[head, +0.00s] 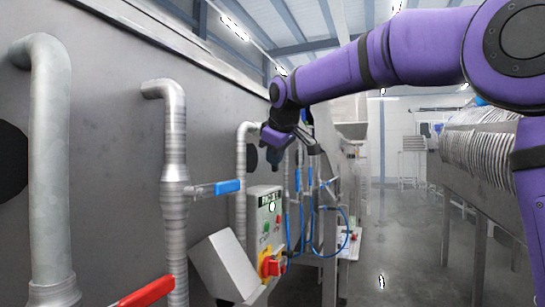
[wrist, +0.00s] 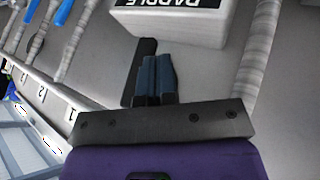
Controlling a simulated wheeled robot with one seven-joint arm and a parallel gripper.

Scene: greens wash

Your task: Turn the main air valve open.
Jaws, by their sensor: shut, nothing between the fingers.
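A blue lever handle (head: 228,187) sticks out level to the right from a grey pipe in the head view. A red lever handle (head: 146,292) is at the bottom left. Slim blue handles (head: 309,177) stand roughly upright on thin pipes farther along the wall. They may be those at the upper left of the wrist view (wrist: 64,12). I cannot tell which valve is the main air valve. My gripper (head: 276,161) is shut and empty, pointing down above the control box. In the wrist view its dark blue fingers (wrist: 154,78) are together, apart from any handle.
A control box (head: 266,220) with buttons and a red-and-yellow switch (head: 270,266) is below my gripper. In the wrist view a box labelled PADDLE (wrist: 185,20) is beyond the fingertips. Blue hose loops (head: 345,235) hang beyond. The floor at centre right (head: 395,250) is clear.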

